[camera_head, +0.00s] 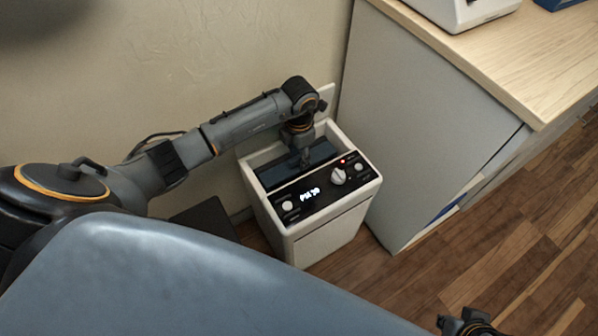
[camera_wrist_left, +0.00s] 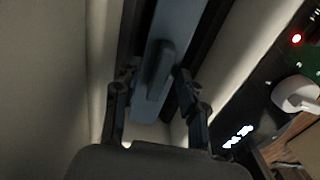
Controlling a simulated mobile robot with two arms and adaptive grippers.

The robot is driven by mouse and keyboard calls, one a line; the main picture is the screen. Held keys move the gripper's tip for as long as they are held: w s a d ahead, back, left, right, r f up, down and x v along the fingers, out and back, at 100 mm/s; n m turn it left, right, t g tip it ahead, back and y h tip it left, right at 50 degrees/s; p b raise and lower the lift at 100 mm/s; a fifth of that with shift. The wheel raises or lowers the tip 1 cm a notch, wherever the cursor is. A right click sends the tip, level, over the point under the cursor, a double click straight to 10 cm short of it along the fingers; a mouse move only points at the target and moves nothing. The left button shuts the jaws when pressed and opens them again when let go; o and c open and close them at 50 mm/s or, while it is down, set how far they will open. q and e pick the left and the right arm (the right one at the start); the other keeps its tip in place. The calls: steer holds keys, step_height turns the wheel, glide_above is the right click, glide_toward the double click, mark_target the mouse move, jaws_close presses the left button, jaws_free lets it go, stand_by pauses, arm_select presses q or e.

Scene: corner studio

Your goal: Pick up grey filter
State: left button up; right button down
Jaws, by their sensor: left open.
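The grey filter (camera_head: 279,176) sits in the open top of a white purifier-like unit (camera_head: 338,222) on the floor. In the left wrist view the filter (camera_wrist_left: 151,104) is a long blue-grey panel with a raised handle (camera_wrist_left: 162,62). My left gripper (camera_head: 305,161) points down into the opening, over the filter. In the left wrist view its open fingers (camera_wrist_left: 156,76) are on either side of the panel and handle. I cannot tell whether they touch it. My right gripper (camera_head: 470,324) is partly cut off at the bottom right edge, away from the unit.
The unit's black control panel (camera_head: 318,194) has a lit display, a white knob and a red light. A cabinet with a wooden top (camera_head: 520,60) stands close on the right. The wall (camera_head: 170,70) is behind. Wooden floor (camera_head: 480,240) is clear at lower right.

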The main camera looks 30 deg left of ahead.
arm_select(q)
jaws_close()
steer(key=shift+r, duration=0.1)
stand_by(0.4)
